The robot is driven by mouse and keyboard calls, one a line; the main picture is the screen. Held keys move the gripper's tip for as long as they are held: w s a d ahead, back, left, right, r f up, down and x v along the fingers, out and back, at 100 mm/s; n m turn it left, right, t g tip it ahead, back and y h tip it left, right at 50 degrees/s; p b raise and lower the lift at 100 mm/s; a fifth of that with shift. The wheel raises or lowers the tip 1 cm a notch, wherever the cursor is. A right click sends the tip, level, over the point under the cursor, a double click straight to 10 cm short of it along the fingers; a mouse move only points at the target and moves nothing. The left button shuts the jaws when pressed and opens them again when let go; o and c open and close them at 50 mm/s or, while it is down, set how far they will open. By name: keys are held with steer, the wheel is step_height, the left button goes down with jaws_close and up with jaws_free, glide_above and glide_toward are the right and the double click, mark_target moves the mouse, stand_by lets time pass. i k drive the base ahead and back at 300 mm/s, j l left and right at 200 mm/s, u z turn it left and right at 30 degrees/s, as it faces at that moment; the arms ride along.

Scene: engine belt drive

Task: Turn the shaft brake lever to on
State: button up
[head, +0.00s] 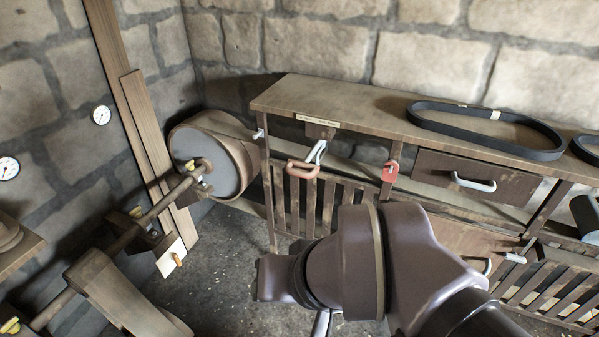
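A line shaft (152,212) runs at the left and ends at a large pulley (205,160) with a grey face. A pale lever-like part (317,152) also hangs under the labelled edge of the bench. My arm fills the lower middle of the head view, to the right of the shaft. My gripper's fingers cannot be made out in this view.
A wooden bench (345,105) along the back wall bears a black belt (487,131). Open floor (215,255) lies between shaft and bench.

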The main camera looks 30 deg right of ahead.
mark_target(175, 257)
steer(key=i+j+u, duration=0.55)
steer(key=i+u, duration=0.25)
steer(key=i+j+u, duration=0.1)
steer(key=i+u, duration=0.3)
steer(key=i, duration=0.05)
